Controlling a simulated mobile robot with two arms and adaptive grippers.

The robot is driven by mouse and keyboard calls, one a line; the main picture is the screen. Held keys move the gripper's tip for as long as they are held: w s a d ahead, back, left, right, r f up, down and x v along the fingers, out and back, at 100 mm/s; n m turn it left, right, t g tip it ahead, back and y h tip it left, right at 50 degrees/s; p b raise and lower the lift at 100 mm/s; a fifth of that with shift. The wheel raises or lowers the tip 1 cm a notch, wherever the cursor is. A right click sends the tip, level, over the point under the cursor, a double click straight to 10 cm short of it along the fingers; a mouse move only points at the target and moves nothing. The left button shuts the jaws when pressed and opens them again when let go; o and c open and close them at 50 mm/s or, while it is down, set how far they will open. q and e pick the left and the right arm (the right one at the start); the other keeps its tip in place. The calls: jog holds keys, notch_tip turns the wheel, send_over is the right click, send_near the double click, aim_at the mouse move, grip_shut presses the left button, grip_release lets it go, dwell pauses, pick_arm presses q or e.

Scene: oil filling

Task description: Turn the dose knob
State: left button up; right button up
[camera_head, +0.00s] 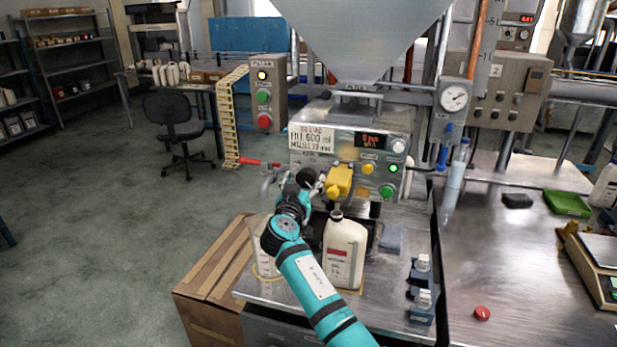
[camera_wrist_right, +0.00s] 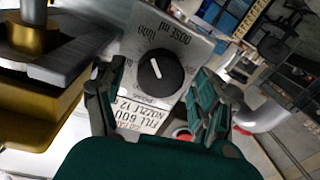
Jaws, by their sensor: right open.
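The dose knob (camera_wrist_right: 160,76) is a round black dial with a white pointer line, on a metal panel lettered "DOSE ml" in the right wrist view. Its pointer is tilted up and slightly left in that view. My right gripper (camera_wrist_right: 155,88) is open, with one finger on each side of the knob and clear gaps to it. In the head view my right gripper (camera_head: 309,181) is at the front of the filling machine (camera_head: 345,118), below its label, and hides the knob. My left gripper is not in view.
A yellow nozzle block (camera_head: 340,180) is close right of my right gripper. A white bottle (camera_head: 344,250) stands below it, beside my arm. A clear beaker (camera_head: 264,250) is left of my arm. A red-handled valve (camera_head: 258,163) is to the left. Green buttons (camera_head: 387,191) are on the machine's right.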

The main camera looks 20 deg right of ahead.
jog(key=shift+s+a, duration=0.1)
jog(key=shift+a, duration=0.05)
jog(key=shift+c, duration=0.4)
jog(key=c, duration=1.1)
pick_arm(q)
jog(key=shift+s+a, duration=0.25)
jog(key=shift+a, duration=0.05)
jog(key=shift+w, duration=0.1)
pick_arm(e)
jog(key=shift+r+n, duration=0.1)
jog(key=shift+n, duration=0.2)
